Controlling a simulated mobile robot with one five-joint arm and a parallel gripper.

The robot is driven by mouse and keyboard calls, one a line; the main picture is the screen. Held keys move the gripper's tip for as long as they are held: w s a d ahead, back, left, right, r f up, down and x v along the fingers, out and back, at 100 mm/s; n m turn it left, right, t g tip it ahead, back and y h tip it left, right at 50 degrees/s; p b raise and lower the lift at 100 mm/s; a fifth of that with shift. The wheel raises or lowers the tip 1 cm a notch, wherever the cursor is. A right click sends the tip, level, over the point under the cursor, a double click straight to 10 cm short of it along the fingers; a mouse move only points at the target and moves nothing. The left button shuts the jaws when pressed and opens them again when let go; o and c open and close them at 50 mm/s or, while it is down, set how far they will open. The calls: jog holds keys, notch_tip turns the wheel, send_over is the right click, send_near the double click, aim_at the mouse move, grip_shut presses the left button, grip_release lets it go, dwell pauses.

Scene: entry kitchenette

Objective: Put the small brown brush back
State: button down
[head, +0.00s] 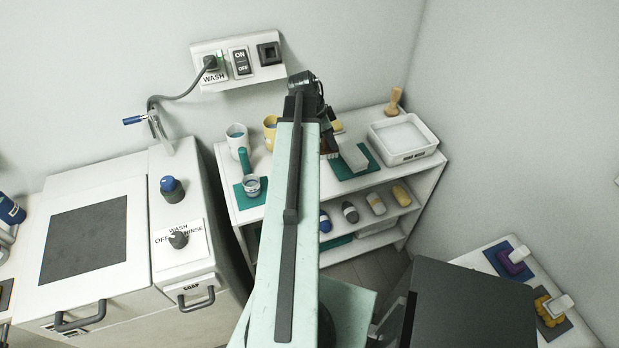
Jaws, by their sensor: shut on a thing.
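My gripper (327,139) is over the white shelf unit's top (225,158), mostly hidden behind my own arm. It is shut on a small dark brown thing (330,154), which looks like the brown brush; only part of it shows. This thing is at the left edge of a green mat (346,173). I cannot tell whether it touches the mat. A white block (355,157) is on the mat, just right of it.
A white tray (424,153) and a wooden-handled tool (394,101) stand to the right. A white mug (237,138), a yellow mug (269,128) and a glass jar (251,185) are left of my arm. Several rounded items lie on the lower shelf (392,215).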

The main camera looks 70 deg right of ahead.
jog(key=w+a+n, duration=0.1)
jog(key=w+a, duration=0.2)
jog(key=w, duration=0.3)
jog(key=shift+a+f+b, duration=0.3)
jog(key=shift+a+f, duration=0.05)
jog(key=shift+f, duration=0.1)
jog(key=shift+f, duration=0.1)
notch_tip(320, 180, down, 10)
jog(key=b, duration=1)
jog(key=c, duration=1.1)
grip_release()
jog(key=shift+o, duration=0.2)
